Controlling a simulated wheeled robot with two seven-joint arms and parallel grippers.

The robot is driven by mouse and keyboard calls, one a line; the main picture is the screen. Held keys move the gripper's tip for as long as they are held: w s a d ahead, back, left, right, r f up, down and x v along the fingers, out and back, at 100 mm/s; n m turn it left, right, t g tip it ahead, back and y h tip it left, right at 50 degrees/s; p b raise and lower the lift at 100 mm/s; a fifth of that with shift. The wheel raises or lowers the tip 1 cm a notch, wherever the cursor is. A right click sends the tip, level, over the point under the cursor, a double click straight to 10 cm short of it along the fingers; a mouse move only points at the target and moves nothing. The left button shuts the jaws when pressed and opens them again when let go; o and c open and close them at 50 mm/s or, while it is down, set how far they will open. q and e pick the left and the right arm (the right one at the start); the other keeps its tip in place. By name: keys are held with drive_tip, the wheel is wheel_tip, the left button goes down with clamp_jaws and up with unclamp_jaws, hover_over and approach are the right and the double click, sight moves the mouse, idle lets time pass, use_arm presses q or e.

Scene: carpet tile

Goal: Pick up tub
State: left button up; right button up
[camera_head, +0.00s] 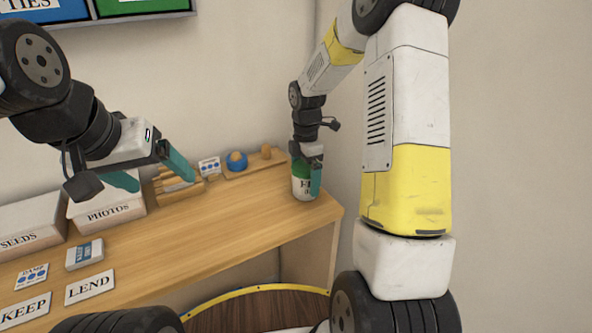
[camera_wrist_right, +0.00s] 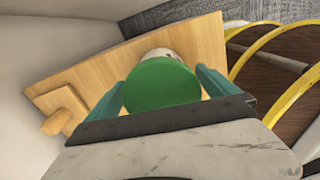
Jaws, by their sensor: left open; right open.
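The tub (camera_head: 304,188) is white with a green lid and dark lettering. It stands upright near the right end of the wooden desk. In the right wrist view the tub's round green lid (camera_wrist_right: 161,84) lies between the two teal fingers. My right gripper (camera_head: 308,176) is open around the tub from above, one finger on each side; I cannot tell whether the fingers touch it. My left gripper (camera_head: 152,172) is open and empty in the air above the left part of the desk, in front of the boxes.
The desk (camera_head: 235,225) holds a PHOTOS box (camera_head: 108,213), a SEEDS box (camera_head: 30,240), a wooden holder (camera_head: 180,190), a blue round object (camera_head: 237,162), and KEEP (camera_head: 24,312) and LEND (camera_head: 90,287) cards. A wall stands close on the right. The desk's middle is clear.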

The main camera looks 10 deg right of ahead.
drive_tip(key=shift+s+d+f, duration=0.1)
drive_tip(key=shift+f, duration=1.35)
drive_tip(key=c, duration=2)
drive_tip(key=shift+c, duration=0.6)
drive_tip(key=shift+r, duration=0.15)
